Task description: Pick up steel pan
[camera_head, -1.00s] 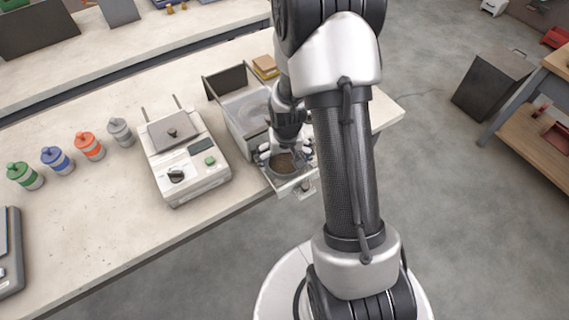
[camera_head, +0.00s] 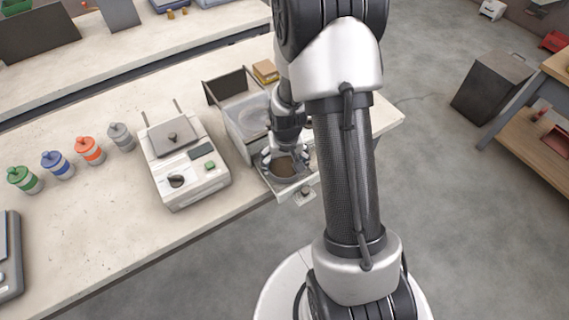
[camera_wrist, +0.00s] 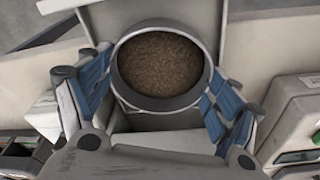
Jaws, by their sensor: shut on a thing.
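The steel pan (camera_wrist: 160,105) is a round grey pan filled with brown pellets, seen from above in the wrist view. In the head view the pan (camera_head: 283,167) sits at the front of an open box-like machine, over its pulled-out tray. My gripper (camera_wrist: 155,88) has a blue-padded finger on each side of the pan and is shut on it. In the head view my gripper (camera_head: 284,160) is at the pan and hides part of its rim. I cannot tell whether the pan touches the tray beneath.
The open machine (camera_head: 245,125) stands behind the pan on the bench. A white scale-like device (camera_head: 190,180) is to its left, then several lidded jars (camera_head: 90,148). A tan block (camera_head: 265,70) lies behind the machine.

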